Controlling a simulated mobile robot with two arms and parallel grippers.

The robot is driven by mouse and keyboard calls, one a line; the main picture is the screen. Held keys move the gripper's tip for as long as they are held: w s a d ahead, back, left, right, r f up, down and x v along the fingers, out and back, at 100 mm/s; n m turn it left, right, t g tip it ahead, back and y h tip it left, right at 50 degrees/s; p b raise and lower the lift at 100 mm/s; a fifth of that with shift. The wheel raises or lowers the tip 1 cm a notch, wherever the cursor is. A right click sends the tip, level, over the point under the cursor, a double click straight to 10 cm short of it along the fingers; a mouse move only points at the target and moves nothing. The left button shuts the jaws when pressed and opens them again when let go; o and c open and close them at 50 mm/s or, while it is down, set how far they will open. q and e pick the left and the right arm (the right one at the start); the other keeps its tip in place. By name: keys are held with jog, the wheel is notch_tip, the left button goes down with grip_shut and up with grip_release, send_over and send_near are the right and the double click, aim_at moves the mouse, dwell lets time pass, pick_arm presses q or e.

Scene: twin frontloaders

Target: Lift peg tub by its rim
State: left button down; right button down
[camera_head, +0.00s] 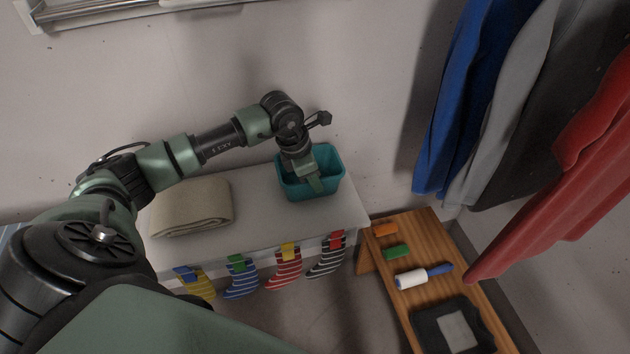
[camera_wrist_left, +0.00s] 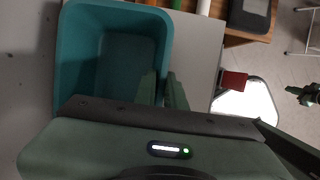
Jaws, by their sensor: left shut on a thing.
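The peg tub (camera_head: 327,188) is a teal rectangular box with an open top, at the right end of a white surface by the wall. Its inside looks empty in the left wrist view, where the tub (camera_wrist_left: 74,55) fills the left part. My left gripper (camera_head: 316,186) points down at the tub's front side. In the wrist view its fingers (camera_wrist_left: 162,90) straddle the tub's wall, shut on the rim. The tub looks upright; I cannot tell whether its base touches the surface.
A folded beige towel (camera_head: 192,206) lies left on the white surface (camera_head: 262,215). Striped socks (camera_head: 284,274) hang along its front edge from coloured pegs (camera_head: 288,250). Clothes (camera_head: 500,100) hang above.

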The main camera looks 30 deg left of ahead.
pick_arm(q)
jog(key=shift+d, duration=0.1)
jog(key=shift+r, duration=0.25)
jog(key=shift+r+p, duration=1.6)
jog(key=shift+r, duration=1.15)
